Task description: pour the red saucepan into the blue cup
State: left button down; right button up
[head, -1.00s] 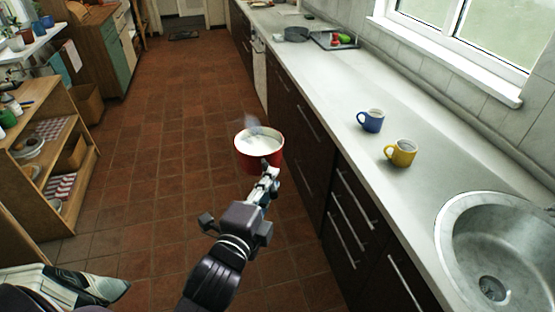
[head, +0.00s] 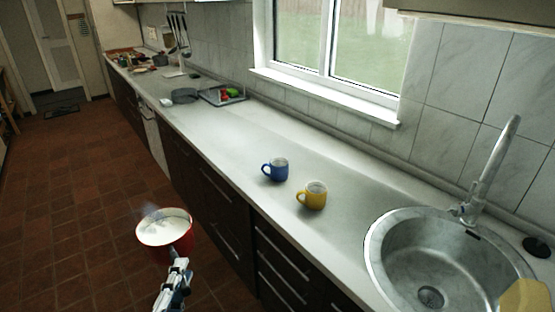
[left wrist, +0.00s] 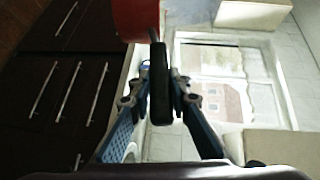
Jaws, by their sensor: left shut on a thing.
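The red saucepan (head: 165,234) is upright in front of the counter, over the floor in the head view, with white contents and faint steam. My left gripper (head: 177,268) is shut on its handle. In the left wrist view the fingers (left wrist: 160,88) close on the dark handle (left wrist: 159,90), with the red pan (left wrist: 136,18) at the top. The blue cup (head: 275,169) stands upright on the counter, right of and beyond the pan and apart from it. My right gripper is not in view.
A yellow mug (head: 312,195) stands close to the blue cup on the counter (head: 225,150). A round sink (head: 440,260) with a tap (head: 492,170) is at the right. A tray (head: 222,96) and a grey pan (head: 185,95) are farther back. Counter left of the blue cup is clear.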

aim_at(279, 165)
jog(key=i+j+z, duration=0.1)
jog(key=i+j, duration=0.2)
jog(key=i+j+z, duration=0.1)
jog(key=i+j, duration=0.15)
jog(key=i+j+z, duration=0.1)
jog(key=i+j, duration=0.15)
jog(key=j, duration=0.2)
jog(key=i+j+z, duration=0.1)
jog(key=i+j, duration=0.15)
jog(key=i+j+z, duration=0.1)
jog(key=i+j, duration=0.15)
jog(key=j, duration=0.25)
jog(key=i+j+z, duration=0.1)
jog(key=j, duration=0.3)
jog(key=i, duration=0.1)
